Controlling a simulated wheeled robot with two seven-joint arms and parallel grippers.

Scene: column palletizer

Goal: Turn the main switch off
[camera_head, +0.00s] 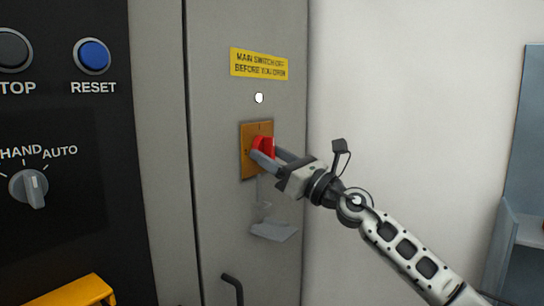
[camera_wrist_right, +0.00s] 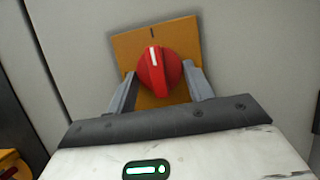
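The main switch is a red rotary knob (camera_head: 263,147) on a yellow-orange plate (camera_head: 248,163) on the grey cabinet side. In the right wrist view the red knob (camera_wrist_right: 158,72) has a white line pointing up, slightly left, near a dark mark on the orange plate (camera_wrist_right: 128,47). My right gripper (camera_head: 268,157) is at the knob, and its two fingers (camera_wrist_right: 163,85) stand apart on either side of the knob's lower part. Whether they touch the knob I cannot tell. My left gripper is not in view.
A yellow warning label (camera_head: 259,65) and a small white lamp (camera_head: 259,98) sit above the switch. A dark panel at left has a blue RESET button (camera_head: 92,55) and a HAND/AUTO selector (camera_head: 30,187). A dark handle (camera_head: 232,286) is below. White wall lies to the right.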

